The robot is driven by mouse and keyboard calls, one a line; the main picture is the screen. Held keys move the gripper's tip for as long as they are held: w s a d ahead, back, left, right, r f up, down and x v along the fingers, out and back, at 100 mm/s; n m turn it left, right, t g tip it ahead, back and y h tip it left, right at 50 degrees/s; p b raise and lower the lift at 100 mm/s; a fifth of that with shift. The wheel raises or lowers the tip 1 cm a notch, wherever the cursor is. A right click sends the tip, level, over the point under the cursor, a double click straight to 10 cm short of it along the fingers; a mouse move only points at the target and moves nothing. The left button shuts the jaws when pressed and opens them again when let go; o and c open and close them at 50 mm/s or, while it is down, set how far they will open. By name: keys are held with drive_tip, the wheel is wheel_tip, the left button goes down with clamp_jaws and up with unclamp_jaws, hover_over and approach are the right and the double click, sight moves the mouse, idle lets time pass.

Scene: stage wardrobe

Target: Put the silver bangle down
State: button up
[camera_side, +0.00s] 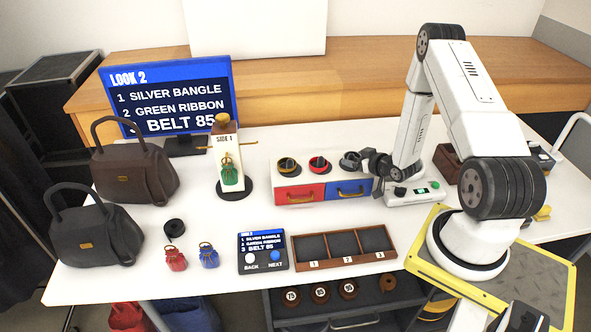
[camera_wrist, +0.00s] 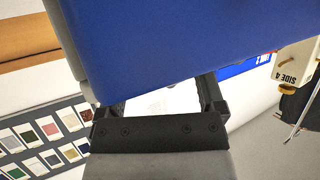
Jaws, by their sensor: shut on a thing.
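My gripper (camera_side: 352,161) is low over the right end of the red-and-blue drawer box (camera_side: 301,184), at the edge of its top. It is shut on a small grey thing that I take for the silver bangle; its ring is mostly hidden by the jaws. The wrist view shows the jaws (camera_wrist: 155,103) a little apart, with white between them and no clear bangle. A large blue surface (camera_wrist: 180,45) fills the top of that view. The wooden tray (camera_side: 343,264) has three empty-looking compartments marked 1, 2 and 3.
A stand (camera_side: 226,150) holds a green pouch. The button panel (camera_side: 263,252) is left of the tray. A screen (camera_side: 170,97) lists the silver bangle first. Bare table lies between box and tray.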

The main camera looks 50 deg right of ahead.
drive_tip(key=shift+f, duration=0.2)
drive_tip(key=o, duration=0.9)
drive_tip(key=shift+o, duration=0.2)
drive_tip(key=shift+s+r, duration=0.1)
drive_tip(key=shift+s, duration=0.05)
drive_tip(key=shift+v, duration=3.75)
